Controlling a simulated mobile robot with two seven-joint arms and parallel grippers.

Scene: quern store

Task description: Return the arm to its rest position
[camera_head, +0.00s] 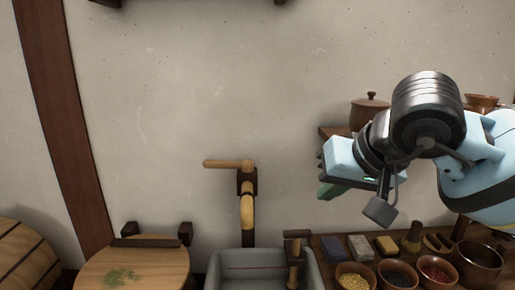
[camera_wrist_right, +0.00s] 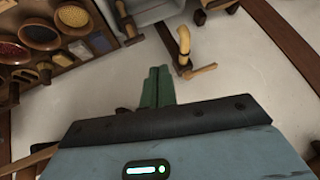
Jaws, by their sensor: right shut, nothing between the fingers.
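My right arm reaches in from the right in the head view, raised in front of the wall and above the shelf of bowls. Its gripper (camera_head: 326,189) points left, partly hidden behind the pale blue wrist housing. In the right wrist view the green fingers (camera_wrist_right: 158,84) lie together, shut with nothing between them. They are clear of the things around. My left gripper is in neither view.
A grey stone basin (camera_head: 232,258) with a wooden spout (camera_head: 247,205) stands below centre. Several bowls, such as one of red grains (camera_head: 436,272), sit right of it. A lidded pot (camera_head: 369,108) stands behind my arm. A round wooden lid (camera_head: 150,268) is left. The middle wall area is free.

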